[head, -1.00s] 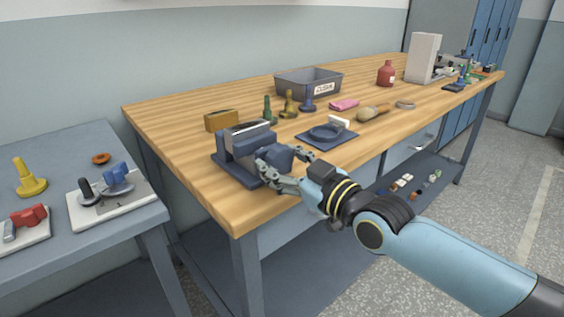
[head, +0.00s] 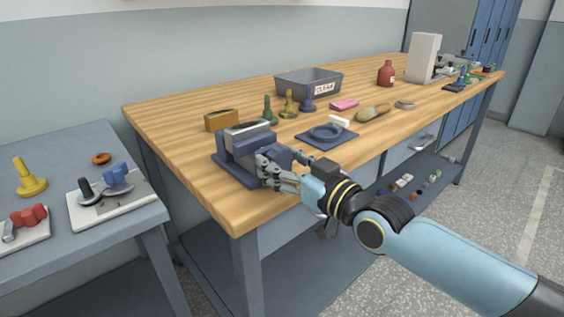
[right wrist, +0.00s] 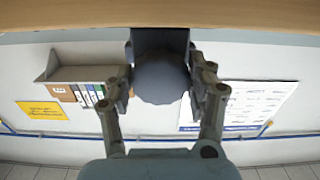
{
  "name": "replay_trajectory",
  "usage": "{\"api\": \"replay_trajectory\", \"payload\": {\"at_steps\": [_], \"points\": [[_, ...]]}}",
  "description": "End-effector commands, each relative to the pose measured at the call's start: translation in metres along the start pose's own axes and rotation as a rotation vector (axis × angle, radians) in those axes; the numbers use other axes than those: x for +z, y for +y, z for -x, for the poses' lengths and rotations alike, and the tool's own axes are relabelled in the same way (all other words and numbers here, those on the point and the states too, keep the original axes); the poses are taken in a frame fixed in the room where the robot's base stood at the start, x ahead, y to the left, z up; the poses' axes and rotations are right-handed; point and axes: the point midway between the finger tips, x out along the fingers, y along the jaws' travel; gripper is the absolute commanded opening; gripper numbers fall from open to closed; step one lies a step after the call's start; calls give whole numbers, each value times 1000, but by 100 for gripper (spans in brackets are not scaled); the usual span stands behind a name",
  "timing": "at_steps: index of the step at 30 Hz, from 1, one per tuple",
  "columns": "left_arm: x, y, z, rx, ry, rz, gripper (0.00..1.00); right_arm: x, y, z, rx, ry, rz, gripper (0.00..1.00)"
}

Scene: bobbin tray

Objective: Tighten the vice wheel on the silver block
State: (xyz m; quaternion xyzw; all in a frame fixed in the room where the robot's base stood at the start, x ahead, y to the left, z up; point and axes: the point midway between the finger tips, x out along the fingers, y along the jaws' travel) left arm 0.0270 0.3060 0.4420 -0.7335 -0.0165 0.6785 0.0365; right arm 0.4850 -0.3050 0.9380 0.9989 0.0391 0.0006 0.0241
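The dark blue-grey vice (head: 238,150) stands at the near left corner of the wooden workbench. The silver block (head: 247,127) sits between its jaws, its bright top edge showing. The round vice wheel (head: 283,157) faces the bench's front edge, partly hidden by my right gripper (head: 274,166). In the right wrist view the wheel (right wrist: 160,82) fills the space between the fingers of my right gripper (right wrist: 161,88), one finger against each side. The gripper looks shut on the wheel. My left gripper is not in view.
A tan box (head: 221,120) lies behind the vice. A round blue fixture (head: 325,134) and several small stands are to its right, with a grey bin (head: 309,84) farther back.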

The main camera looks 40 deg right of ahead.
Motion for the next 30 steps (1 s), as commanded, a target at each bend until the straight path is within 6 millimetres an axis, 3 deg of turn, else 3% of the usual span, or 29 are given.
{"api": "replay_trajectory", "payload": {"at_steps": [1,5,20,25,30], "points": [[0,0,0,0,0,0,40,0,0,0,0,0,0,63],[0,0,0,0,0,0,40,0,0,0,0,0,1,78],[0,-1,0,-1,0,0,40,0,-1,11,-3,1,2,78],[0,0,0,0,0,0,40,1,0,28,-1,-3,2,78],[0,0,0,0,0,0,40,2,0,75,-2,-5,5,78]]}}
